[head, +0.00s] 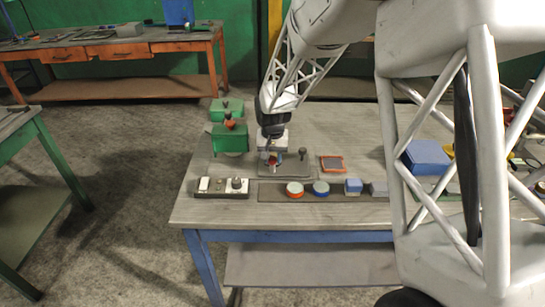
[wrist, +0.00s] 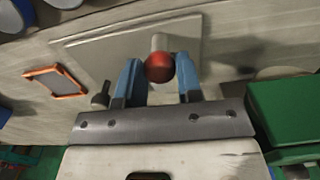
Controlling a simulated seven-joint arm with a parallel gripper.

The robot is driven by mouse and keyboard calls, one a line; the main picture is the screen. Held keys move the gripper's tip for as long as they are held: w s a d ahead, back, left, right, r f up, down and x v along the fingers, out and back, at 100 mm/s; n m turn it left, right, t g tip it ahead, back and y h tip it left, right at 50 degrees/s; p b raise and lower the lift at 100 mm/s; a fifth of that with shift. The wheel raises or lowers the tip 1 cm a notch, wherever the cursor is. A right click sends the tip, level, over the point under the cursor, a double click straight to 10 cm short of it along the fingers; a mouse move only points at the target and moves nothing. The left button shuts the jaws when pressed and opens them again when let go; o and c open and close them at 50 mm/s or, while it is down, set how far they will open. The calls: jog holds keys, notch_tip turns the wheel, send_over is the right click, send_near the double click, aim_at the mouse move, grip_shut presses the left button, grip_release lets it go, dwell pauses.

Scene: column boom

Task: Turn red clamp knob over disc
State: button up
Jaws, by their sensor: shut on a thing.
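In the head view my gripper (head: 273,156) is low over the same grey plate (head: 292,172), with a bit of red showing between the fingers. I cannot make out a disc under the knob.
A small dark post (head: 303,153) stands on the plate, right of my gripper. An orange-framed tile (head: 333,164) lies further right. A green machine (head: 230,138) stands close on the left.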

aim_at(273, 158)
jog(key=n, duration=0.4)
jog(key=shift+n, duration=0.3)
jog(key=n, duration=0.4)
jog(key=shift+n, duration=0.3)
jog(key=o, duration=0.9)
jog(key=shift+o, duration=0.2)
jog(key=shift+r, duration=0.1)
jog(key=shift+r, duration=3.85)
